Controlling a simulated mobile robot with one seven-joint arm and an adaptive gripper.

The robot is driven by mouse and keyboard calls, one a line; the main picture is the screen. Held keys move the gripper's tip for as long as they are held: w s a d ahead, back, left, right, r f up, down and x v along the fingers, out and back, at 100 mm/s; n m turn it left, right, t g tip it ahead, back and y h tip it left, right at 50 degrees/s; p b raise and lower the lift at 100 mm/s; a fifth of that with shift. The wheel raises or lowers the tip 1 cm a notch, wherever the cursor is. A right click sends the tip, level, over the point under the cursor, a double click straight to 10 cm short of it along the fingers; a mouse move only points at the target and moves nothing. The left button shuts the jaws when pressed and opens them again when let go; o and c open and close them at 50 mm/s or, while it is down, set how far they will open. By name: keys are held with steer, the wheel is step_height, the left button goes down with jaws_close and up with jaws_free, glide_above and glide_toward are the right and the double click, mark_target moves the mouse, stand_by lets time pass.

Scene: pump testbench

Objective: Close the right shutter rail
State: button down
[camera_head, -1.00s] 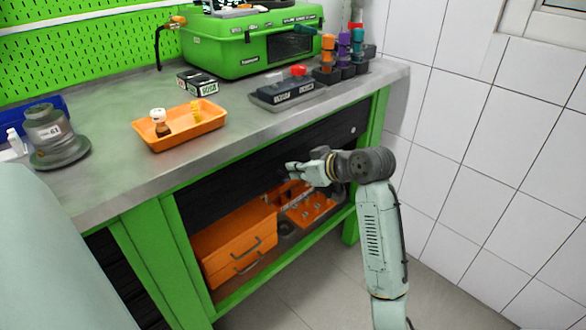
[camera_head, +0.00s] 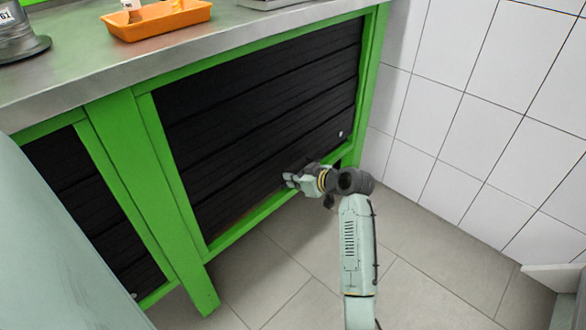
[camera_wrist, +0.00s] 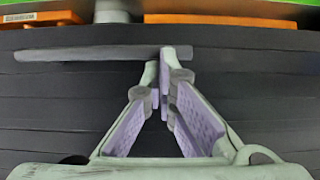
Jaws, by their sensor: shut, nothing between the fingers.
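The right shutter (camera_head: 260,110) is a black slatted panel in the right bay of the green bench. In the head view it covers nearly all of the opening, down to just above the bottom green beam. My gripper (camera_head: 289,180) is low in front of it, near its lower edge. In the wrist view the shutter (camera_wrist: 60,110) fills most of the picture and bears a long grey handle bar (camera_wrist: 90,53). My gripper (camera_wrist: 161,58) is shut and empty, its fingertips at the bar; I cannot tell whether they touch.
Orange boxes (camera_wrist: 220,19) show in a narrow gap past the shutter edge in the wrist view. The left bay has its own black shutter (camera_head: 80,200). An orange tray (camera_head: 155,20) stands on the bench top. A tiled wall (camera_head: 480,120) bounds the right; the floor in front is clear.

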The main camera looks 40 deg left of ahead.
steer(key=shift+s+a+f+b, duration=0.15)
steer(key=shift+f+b, duration=0.25)
steer(key=shift+f, duration=0.7)
steer(key=shift+a+f+b, duration=0.1)
steer(key=shift+f+b, duration=0.25)
steer(key=shift+f, duration=0.75)
steer(key=shift+r, duration=0.1)
